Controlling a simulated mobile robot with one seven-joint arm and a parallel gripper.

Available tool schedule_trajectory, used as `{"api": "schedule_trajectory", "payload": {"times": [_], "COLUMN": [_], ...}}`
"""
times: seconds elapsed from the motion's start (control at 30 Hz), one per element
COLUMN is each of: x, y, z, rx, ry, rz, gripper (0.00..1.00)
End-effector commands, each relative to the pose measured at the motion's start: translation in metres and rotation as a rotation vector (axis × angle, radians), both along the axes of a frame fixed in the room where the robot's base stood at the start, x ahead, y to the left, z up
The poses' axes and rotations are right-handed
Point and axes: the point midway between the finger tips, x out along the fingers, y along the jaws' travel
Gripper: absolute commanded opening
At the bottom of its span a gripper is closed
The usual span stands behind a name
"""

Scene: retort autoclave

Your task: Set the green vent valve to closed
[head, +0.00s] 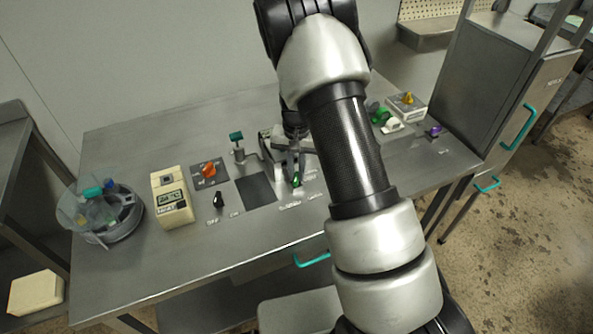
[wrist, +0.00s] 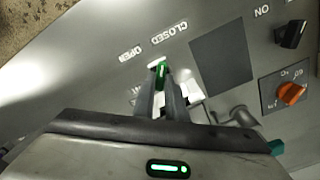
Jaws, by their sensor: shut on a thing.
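The green vent valve (head: 297,181) is a small green handle on the steel bench top, just above printed labels in the head view. In the wrist view the green handle (wrist: 162,70) shows between my fingertips, with the CLOSED label (wrist: 169,33) beyond it and the OPEN label (wrist: 131,52) to the left. The handle points roughly toward the gap between the labels, nearer CLOSED; its exact setting is hard to tell. My gripper (head: 292,168) reaches down and is shut on the handle; it also shows in the wrist view (wrist: 161,88). The handle's base is hidden.
Left of the valve are a dark plate (head: 256,190), a black switch (head: 218,200) and an orange knob (head: 209,170). A teal-topped lever (head: 237,138) stands close behind. A cream meter (head: 171,199) and clear round container (head: 102,211) sit farther left. The bench front is clear.

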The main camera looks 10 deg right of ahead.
Motion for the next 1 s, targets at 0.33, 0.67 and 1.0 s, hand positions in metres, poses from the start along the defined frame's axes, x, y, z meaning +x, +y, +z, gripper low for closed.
{"api": "schedule_trajectory", "payload": {"times": [0.33, 0.67, 1.0], "x": [0.001, 0.001, 0.001], "y": [0.0, 0.0, 0.0], "z": [0.001, 0.001, 0.013], "rx": [0.0, 0.0, 0.001], "ry": [-0.003, -0.002, -0.004], "rz": [-0.013, -0.011, -0.009], "gripper": [0.0, 0.3, 0.3]}}
